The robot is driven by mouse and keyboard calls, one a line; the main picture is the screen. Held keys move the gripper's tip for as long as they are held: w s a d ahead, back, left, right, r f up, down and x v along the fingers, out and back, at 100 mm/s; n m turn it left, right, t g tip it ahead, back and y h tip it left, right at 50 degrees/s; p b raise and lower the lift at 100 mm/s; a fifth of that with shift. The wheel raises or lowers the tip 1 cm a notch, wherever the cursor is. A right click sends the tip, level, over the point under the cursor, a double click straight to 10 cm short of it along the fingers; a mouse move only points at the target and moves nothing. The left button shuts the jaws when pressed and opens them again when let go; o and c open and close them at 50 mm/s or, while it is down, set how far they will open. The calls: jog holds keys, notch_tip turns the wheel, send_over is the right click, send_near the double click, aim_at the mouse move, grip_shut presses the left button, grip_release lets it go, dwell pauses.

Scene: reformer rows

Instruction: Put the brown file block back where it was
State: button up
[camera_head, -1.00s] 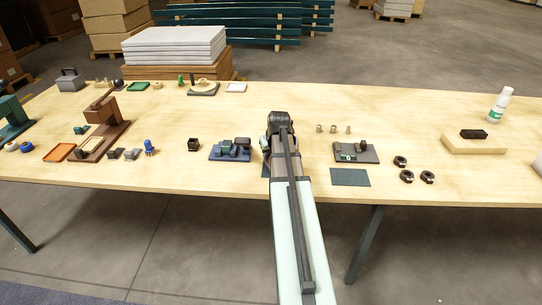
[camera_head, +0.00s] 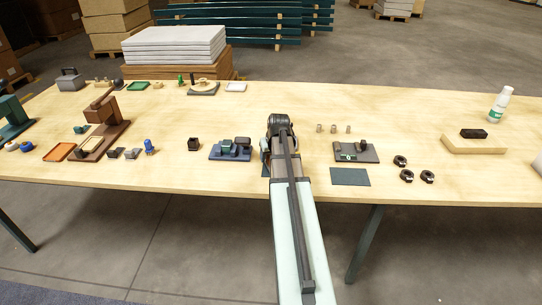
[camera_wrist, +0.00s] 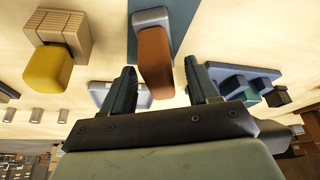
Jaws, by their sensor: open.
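In the wrist view, a brown block (camera_wrist: 155,62) with a grey metal part (camera_wrist: 151,18) at one end shows between my gripper's fingers. It appears over a blue-grey mat (camera_wrist: 177,42); whether it touches the mat cannot be told. My gripper (camera_wrist: 160,72) is open, with one dark finger on each side of the block and a visible gap on both sides.
A yellow block on a wooden piece (camera_wrist: 68,22) is close on the left in the wrist view. A navy tray with blocks (camera_head: 231,155) stands left of my arm in the head view; a grey fixture (camera_head: 370,157) and dark mat (camera_head: 350,177) are right.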

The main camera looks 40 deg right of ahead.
jog(key=v, duration=1.2)
jog(key=shift+s, duration=0.1)
dwell(1.1)
